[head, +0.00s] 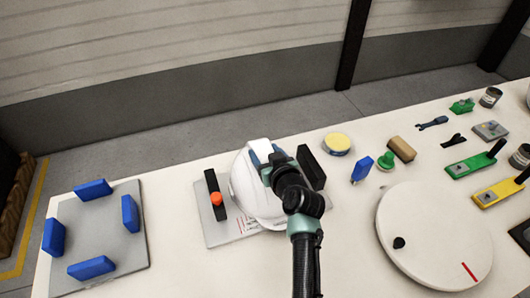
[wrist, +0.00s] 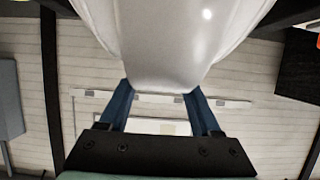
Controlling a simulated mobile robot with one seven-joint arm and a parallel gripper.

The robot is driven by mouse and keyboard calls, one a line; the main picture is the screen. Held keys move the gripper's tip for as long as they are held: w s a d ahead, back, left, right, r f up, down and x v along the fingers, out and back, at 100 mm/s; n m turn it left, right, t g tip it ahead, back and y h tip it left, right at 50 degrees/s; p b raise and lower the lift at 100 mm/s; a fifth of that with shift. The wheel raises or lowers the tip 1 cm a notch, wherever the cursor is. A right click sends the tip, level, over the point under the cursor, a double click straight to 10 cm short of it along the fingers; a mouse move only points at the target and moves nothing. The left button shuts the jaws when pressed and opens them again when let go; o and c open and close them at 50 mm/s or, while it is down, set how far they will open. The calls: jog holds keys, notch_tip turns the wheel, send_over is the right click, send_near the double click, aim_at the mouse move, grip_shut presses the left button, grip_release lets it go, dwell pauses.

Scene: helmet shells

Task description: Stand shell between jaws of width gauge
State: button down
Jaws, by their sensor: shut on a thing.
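The white helmet shell (head: 246,188) is between the two black jaws of the width gauge, over its grey base plate (head: 218,236). The left jaw (head: 213,182), with an orange knob (head: 216,198), is beside the shell's left side. The right jaw (head: 311,167) is at its right. My gripper (head: 268,163) is shut on the shell at its far upper part and hides some of it. In the wrist view the shell (wrist: 165,45) fills the top middle, with its narrow end between my blue fingers (wrist: 160,100). I cannot tell whether it touches the plate.
A grey plate with several blue blocks (head: 92,190) is at the left. A white round turntable (head: 435,235) is at the right. A yellow-topped tin (head: 337,143), a blue item (head: 362,167) and a green stamp (head: 386,160) stand right of the gauge.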

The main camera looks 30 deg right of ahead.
jog(key=shift+c, duration=0.4)
grip_release()
jog(key=shift+r, duration=0.15)
jog(key=v, duration=1.2)
